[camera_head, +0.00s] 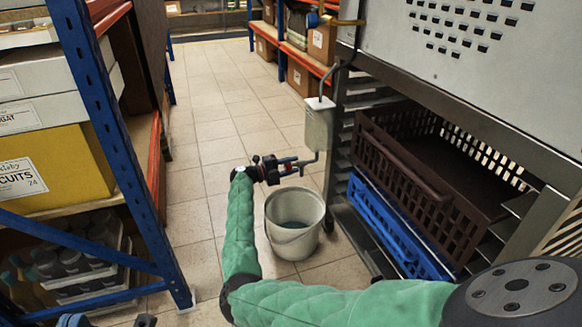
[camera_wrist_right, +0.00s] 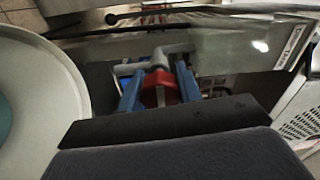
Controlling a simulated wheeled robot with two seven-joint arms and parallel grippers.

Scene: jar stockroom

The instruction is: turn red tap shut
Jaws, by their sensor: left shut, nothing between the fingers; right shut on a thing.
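The red tap (camera_wrist_right: 158,84) sits between the blue fingers of my right gripper (camera_wrist_right: 160,88), on a grey pipe, in the right wrist view. In the head view my right gripper (camera_head: 290,166) is at the bottom of the pipe, just above the bucket, and its fingers largely hide the tap. It is shut on the red tap. A pale bucket (camera_head: 292,246) stands on the floor below, with liquid in it. My left gripper (camera_head: 108,321) is only partly in view at the bottom left edge, shut and away from the tap.
A small grey tank (camera_head: 318,127) hangs on the metal rack above the tap. A brown crate (camera_head: 408,180) and a blue crate (camera_head: 390,225) are in the rack to the right. A blue-and-orange shelf stands at left. The tiled aisle (camera_head: 222,110) is clear.

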